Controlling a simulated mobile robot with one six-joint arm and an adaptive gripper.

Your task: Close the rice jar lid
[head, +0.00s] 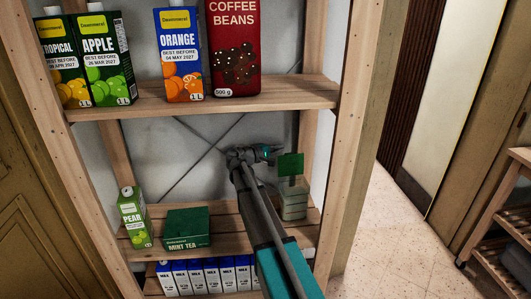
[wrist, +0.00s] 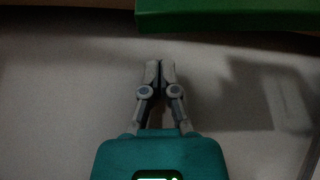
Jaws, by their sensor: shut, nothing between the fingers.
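The rice jar (head: 294,208) is a clear container at the right end of the middle shelf. Its green lid (head: 290,164) stands raised above the jar's opening, so the jar is open. My gripper (head: 270,151) is at the left of the lid, near its upper edge; I cannot tell if they touch. In the wrist view my gripper (wrist: 159,68) is shut and empty, with its fingertips below a green edge, apparently the lid (wrist: 230,16). My arm hides part of the shelf left of the jar.
A mint tea box (head: 188,228) and a pear juice carton (head: 134,217) stand on the middle shelf (head: 222,215) at left. The upper shelf (head: 180,101) with cartons and coffee beans (head: 233,50) is above my gripper. A wooden post (head: 345,140) stands right of the jar.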

